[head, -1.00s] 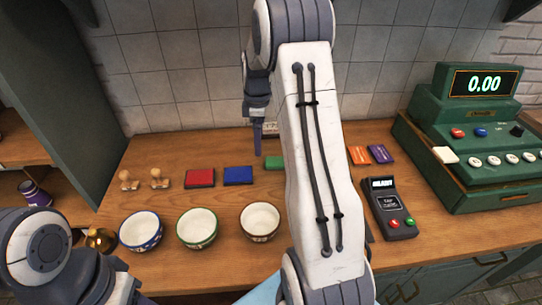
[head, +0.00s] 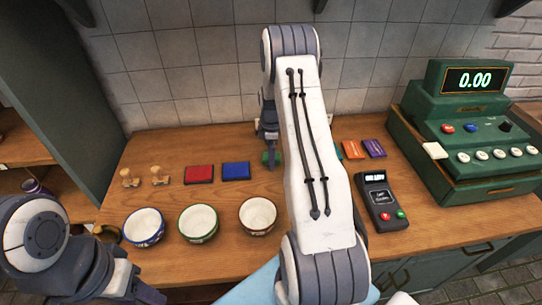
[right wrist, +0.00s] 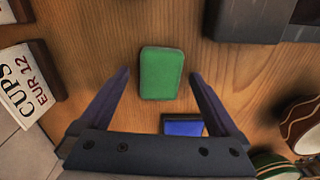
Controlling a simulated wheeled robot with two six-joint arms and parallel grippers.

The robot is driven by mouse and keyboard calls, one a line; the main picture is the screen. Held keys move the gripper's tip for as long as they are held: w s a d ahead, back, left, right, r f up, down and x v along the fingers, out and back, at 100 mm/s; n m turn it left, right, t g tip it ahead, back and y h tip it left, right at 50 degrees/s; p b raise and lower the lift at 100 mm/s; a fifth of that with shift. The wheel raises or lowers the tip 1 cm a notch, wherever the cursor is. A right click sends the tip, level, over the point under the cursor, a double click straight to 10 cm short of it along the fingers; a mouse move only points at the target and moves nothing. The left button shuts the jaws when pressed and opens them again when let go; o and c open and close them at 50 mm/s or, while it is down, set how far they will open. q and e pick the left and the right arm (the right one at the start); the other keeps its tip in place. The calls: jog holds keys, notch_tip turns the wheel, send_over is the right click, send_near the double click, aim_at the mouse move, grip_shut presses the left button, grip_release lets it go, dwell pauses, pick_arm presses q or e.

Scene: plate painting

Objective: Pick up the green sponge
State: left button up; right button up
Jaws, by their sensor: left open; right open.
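The green sponge (right wrist: 162,73) lies flat on the wooden counter, seen whole in the right wrist view. In the head view my right arm and gripper cover most of it, leaving a little green (head: 266,158) showing. My right gripper (right wrist: 160,76) is open, with its fingers on either side of the sponge in the picture. It holds nothing; I cannot tell how high its tips are above the counter. My left gripper (head: 135,292) is low at the left of the head view, away from the sponge, with its fingertips hard to make out.
A blue pad (head: 236,171) and a red pad (head: 199,174) lie left of the sponge, with two wooden stamps (head: 160,174) beyond. Three bowls (head: 258,216) stand in front. A card terminal (head: 380,202) and green cash register (head: 470,130) stand right. A tiled wall is behind.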

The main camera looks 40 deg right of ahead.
jog(key=shift+f, duration=0.2)
jog(key=c, duration=1.4)
jog(key=shift+r, duration=0.2)
jog(key=shift+c, duration=0.2)
jog(key=shift+r+b, duration=0.3)
jog(key=r+b, duration=0.1)
jog(key=d+r, duration=0.1)
jog(key=r, duration=0.1)
jog(key=shift+s+d+r+b, duration=0.1)
jog(key=shift+d+r+b, duration=0.05)
jog(key=shift+r+b, duration=0.2)
jog(key=s+d+r+b, duration=0.2)
jog(key=d+r, duration=0.4)
jog(key=d, duration=0.4)
jog(key=shift+s+r, duration=0.2)
jog(key=shift+s, duration=0.45)
